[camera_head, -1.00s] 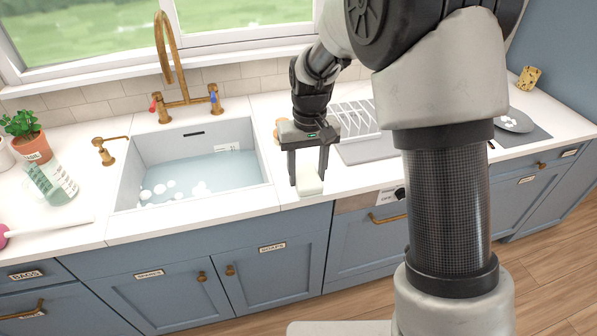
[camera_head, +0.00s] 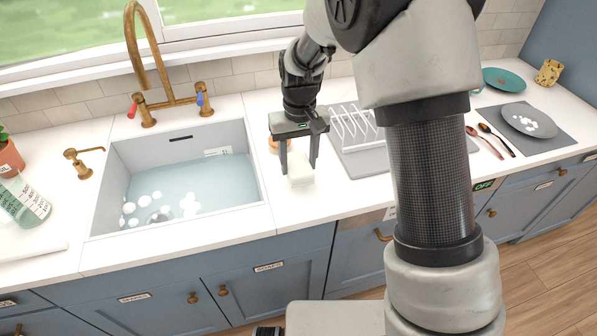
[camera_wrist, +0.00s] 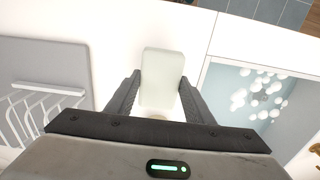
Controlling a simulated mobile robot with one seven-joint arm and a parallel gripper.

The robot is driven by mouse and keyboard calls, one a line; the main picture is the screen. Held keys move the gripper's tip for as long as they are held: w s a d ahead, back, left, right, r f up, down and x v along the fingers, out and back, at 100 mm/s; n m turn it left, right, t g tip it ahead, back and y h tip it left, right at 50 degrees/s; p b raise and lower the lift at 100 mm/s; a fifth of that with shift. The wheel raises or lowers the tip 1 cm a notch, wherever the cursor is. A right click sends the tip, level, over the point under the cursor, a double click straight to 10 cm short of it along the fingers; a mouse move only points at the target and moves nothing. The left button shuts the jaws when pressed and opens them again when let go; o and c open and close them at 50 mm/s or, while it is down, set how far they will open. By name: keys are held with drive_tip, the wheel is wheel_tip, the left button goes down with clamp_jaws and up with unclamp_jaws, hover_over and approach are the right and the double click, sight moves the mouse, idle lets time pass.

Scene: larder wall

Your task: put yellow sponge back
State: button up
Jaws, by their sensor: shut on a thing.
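My gripper (camera_head: 299,172) is shut on a pale, whitish-green block (camera_head: 300,174) over the white counter, just right of the sink. In the wrist view the same block (camera_wrist: 160,78) sits between the two dark fingers (camera_wrist: 158,90) and sticks out past them. The block looks pale rather than yellow. I cannot tell if its underside touches the counter. A yellow, dark-spotted thing (camera_head: 549,71) stands at the far right back of the counter; I cannot tell if it is a sponge.
The sink (camera_head: 103,205) holds water, suds and a clear, glass-like shape. Farther right are a spotted grey plate (camera_head: 515,114), cutlery and a teal plate (camera_head: 503,79).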

sight(299, 172)
drive_tip(key=shift+f, duration=2)
drive_tip(key=shift+f, duration=0.15)
drive_tip(key=o, duration=1.2)
